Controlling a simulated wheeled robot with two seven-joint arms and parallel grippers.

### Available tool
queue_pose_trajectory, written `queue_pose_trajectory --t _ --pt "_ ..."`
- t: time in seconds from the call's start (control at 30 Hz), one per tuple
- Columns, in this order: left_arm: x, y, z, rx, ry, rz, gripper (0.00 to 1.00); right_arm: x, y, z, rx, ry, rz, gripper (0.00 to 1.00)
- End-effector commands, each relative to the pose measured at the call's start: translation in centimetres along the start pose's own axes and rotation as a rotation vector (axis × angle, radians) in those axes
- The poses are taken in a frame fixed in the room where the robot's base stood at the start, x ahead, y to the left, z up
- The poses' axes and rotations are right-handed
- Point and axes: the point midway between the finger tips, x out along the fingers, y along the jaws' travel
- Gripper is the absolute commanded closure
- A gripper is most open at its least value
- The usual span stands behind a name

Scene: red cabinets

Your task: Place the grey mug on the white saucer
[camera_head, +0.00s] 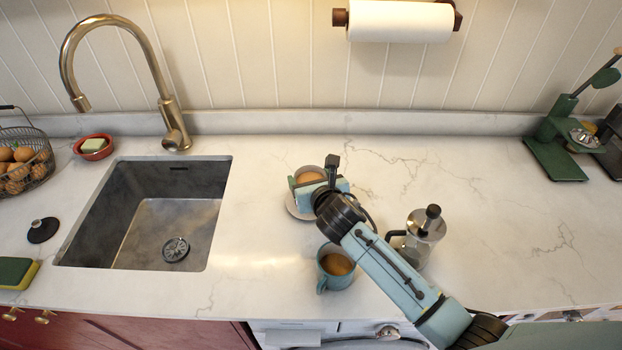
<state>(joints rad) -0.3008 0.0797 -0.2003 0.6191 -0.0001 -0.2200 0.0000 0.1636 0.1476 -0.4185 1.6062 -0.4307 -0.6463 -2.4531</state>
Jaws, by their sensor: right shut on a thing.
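The grey mug (309,172), with brown liquid inside, is at the far end of my right arm. My right gripper (313,181) is shut on it, and the gripper body hides most of its near side. The white saucer (297,209) shows as a pale curved rim just below and left of the gripper. The mug is over or on the saucer's far part; I cannot tell whether they touch. My left gripper is not in view.
A teal mug (336,266) of coffee stands close below my right arm, and a glass press (419,238) stands just right of it. The sink (150,215) opens to the left. The counter right of the press is clear up to a green device (554,150).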

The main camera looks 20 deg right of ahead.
Motion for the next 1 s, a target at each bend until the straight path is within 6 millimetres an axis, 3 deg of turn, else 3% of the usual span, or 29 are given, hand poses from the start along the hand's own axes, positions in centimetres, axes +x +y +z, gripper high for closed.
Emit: queue_pose_trajectory --t 0.27,0.3,0.43,0.8,1.0 --pt "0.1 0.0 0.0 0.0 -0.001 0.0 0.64 0.1 0.0 -0.3 -0.002 -0.002 0.0 0.56" --pt "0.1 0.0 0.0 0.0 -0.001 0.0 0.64 0.1 0.0 -0.3 -0.001 0.0 0.0 0.23" --pt "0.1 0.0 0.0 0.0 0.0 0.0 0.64 0.1 0.0 -0.3 -0.001 0.0 0.0 0.06" --pt "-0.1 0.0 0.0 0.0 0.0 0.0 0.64 -0.2 0.0 0.2 0.002 0.0 0.0 0.06" --pt "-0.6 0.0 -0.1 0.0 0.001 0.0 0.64 -2.8 -0.1 0.1 -0.003 0.001 0.0 0.06"
